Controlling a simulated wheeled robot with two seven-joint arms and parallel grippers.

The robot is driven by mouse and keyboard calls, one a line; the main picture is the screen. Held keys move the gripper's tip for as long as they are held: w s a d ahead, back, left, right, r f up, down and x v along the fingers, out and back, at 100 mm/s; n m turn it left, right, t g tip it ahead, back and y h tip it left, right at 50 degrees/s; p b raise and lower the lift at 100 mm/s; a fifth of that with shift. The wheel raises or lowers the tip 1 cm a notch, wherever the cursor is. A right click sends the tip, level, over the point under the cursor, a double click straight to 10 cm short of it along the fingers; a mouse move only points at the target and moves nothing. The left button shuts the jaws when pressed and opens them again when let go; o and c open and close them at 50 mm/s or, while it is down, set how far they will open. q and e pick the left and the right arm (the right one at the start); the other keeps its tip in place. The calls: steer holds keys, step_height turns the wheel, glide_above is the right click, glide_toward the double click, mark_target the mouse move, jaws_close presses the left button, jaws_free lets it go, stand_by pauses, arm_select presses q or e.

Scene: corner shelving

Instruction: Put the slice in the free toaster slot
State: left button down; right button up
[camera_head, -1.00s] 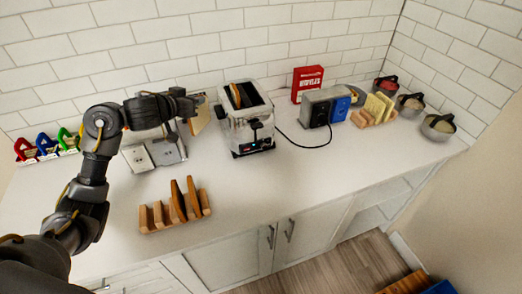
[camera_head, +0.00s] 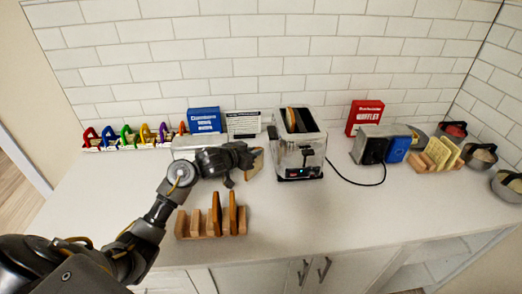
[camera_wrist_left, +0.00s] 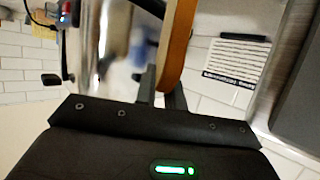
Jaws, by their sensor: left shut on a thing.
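The toaster (camera_head: 298,160) is a white and metal box on the counter, with a lever and lit display on its front. A brown slice stands in its left slot (camera_head: 291,120); its right slot (camera_head: 306,120) looks dark and empty. My left gripper (camera_head: 247,157) is shut on a tan slice (camera_head: 256,166), held just left of the toaster and apart from it. The slice (camera_wrist_left: 178,45) also shows edge-on between the fingers in the left wrist view, beside the blurred shiny toaster. My right gripper is not in view.
A wooden rack (camera_head: 188,230) with two brown slices stands in front. Colored clips (camera_head: 125,137), a blue box (camera_head: 205,120) and a sign (camera_head: 243,123) line the wall. A cord, a red box (camera_head: 364,116) and another appliance (camera_head: 370,146) are right of the toaster.

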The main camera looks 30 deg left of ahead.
mark_target(263, 149)
arm_select(q)
steer(key=x, duration=0.1)
steer(key=p+x, duration=0.1)
steer(key=x, duration=0.2)
steer(key=shift+w+d+r, duration=0.1)
steer(key=shift+w+r, duration=0.1)
steer(key=shift+r, duration=0.1)
steer(key=shift+f, duration=0.15)
steer(key=shift+s, duration=0.2)
steer(key=shift+f, duration=0.15)
steer(key=c, duration=1.5)
jaws_free()
steer(key=shift+w, duration=0.1)
steer(key=shift+c, duration=0.2)
steer(key=shift+o, duration=0.2)
